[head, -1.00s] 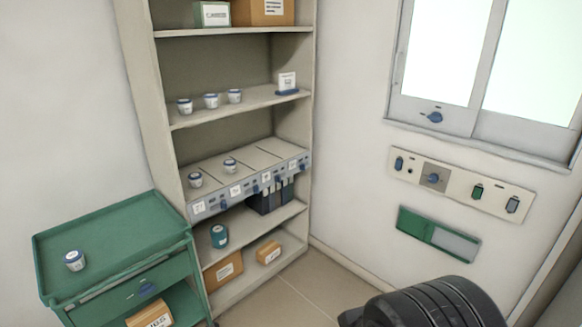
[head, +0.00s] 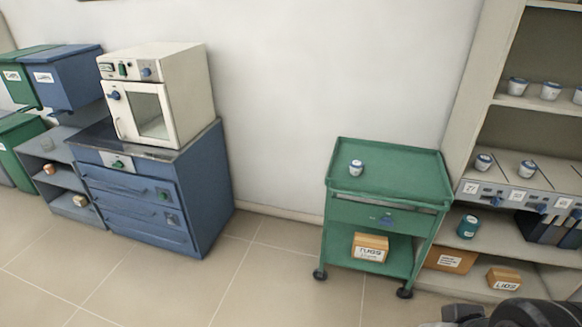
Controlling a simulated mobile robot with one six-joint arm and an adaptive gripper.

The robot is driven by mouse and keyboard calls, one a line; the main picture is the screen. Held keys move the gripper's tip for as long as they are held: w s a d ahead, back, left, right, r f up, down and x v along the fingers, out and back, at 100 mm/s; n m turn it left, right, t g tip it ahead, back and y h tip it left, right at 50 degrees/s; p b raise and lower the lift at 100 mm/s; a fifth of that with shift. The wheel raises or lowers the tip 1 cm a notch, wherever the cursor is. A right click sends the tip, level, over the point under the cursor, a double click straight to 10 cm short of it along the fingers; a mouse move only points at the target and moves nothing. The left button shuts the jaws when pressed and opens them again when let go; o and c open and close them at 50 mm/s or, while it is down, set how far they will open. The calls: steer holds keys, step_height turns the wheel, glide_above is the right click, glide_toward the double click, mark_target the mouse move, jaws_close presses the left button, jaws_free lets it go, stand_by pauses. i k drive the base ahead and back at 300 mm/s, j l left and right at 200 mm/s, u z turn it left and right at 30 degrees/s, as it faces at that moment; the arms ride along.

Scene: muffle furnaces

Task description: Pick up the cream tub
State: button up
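Several small white tubs with blue lids are in view, and I cannot tell from their labels which is the cream tub. One white tub (head: 357,167) stands upright on the top of the green cart (head: 400,185). Others, such as this tub (head: 517,87), stand on the shelf above. A teal tub (head: 467,227) stands on a lower shelf. My gripper is not in view; only a dark part of my own body shows at the bottom right.
A white furnace (head: 150,95) stands on a blue drawer cabinet (head: 170,200) at the left. Blue and green bins (head: 70,75) are at the far left. A box (head: 369,247) sits on the cart's lower shelf. The tiled floor (head: 265,275) before the cart is clear.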

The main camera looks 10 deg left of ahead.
mark_target(356, 166)
steer(key=i+j+z, duration=0.15)
steer(key=i+j, duration=0.15)
steer(key=i, duration=0.15)
steer(key=i+j+z, duration=0.15)
steer(key=i+j, duration=0.2)
steer(key=i+j+z, duration=0.1)
steer(key=i+j, duration=0.35)
steer(key=i+j+z, duration=0.15)
steer(key=i+j, duration=0.25)
steer(key=i+j+z, duration=0.15)
steer(key=i+j, duration=0.3)
steer(key=i+j+z, duration=0.15)
steer(key=i+j, duration=0.2)
steer(key=j, duration=0.25)
steer(key=i+j+z, duration=0.1)
steer(key=i+j, duration=0.2)
steer(key=j, duration=0.25)
